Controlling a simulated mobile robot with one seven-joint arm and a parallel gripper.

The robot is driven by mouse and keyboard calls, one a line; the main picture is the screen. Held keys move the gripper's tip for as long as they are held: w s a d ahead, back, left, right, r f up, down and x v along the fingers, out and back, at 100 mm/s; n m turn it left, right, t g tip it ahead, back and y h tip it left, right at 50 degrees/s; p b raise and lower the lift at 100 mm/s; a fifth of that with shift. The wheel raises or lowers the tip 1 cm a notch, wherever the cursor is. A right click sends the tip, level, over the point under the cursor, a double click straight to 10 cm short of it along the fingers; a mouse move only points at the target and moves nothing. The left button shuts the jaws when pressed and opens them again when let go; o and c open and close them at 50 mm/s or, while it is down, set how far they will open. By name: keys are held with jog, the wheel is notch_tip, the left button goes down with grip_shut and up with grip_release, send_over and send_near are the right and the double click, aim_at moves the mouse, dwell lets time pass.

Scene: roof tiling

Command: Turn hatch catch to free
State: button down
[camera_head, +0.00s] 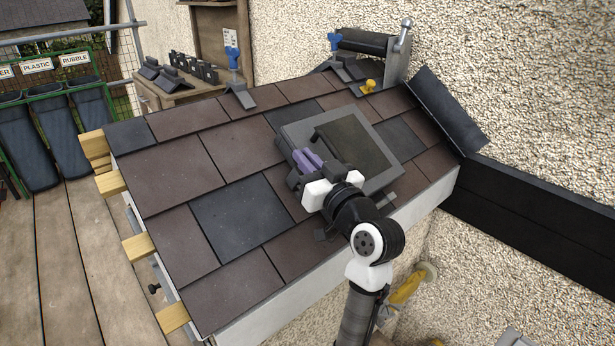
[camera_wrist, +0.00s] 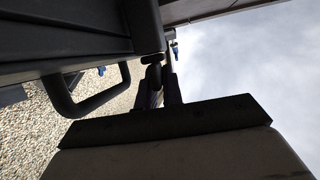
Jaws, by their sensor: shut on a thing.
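The roof hatch is a grey frame with a dark lid (camera_head: 358,140), set in the tiled slope in the head view. In the wrist view my gripper (camera_wrist: 158,92) is shut on a small dark rounded piece, which looks like the hatch catch (camera_wrist: 153,74). The dark hatch body fills the upper left there, with a black loop handle (camera_wrist: 120,88) beside the fingers. In the head view my gripper hides the catch, so I cannot tell its turn angle.
Brown and dark tiles (camera_head: 238,210) cover the slope around the hatch. A blue-topped tool (camera_head: 232,58) and a yellow knob (camera_head: 369,86) stand near the ridge. A roller with a lever (camera_head: 365,42) is behind. Timber battens (camera_head: 138,247) jut out at the left edge.

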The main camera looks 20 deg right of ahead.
jog(key=shift+f+n+g+y+b, duration=0.1)
jog(key=shift+n+g+y+b, duration=0.2)
jog(key=shift+n+y+b, duration=1)
jog(key=shift+y, duration=0.4)
jog(key=c, duration=1.5)
grip_release()
jog(key=shift+c, duration=0.2)
jog(key=b+v, duration=0.1)
jog(key=v, duration=1.2)
jog(key=shift+s, duration=0.35)
jog(key=shift+d, duration=0.1)
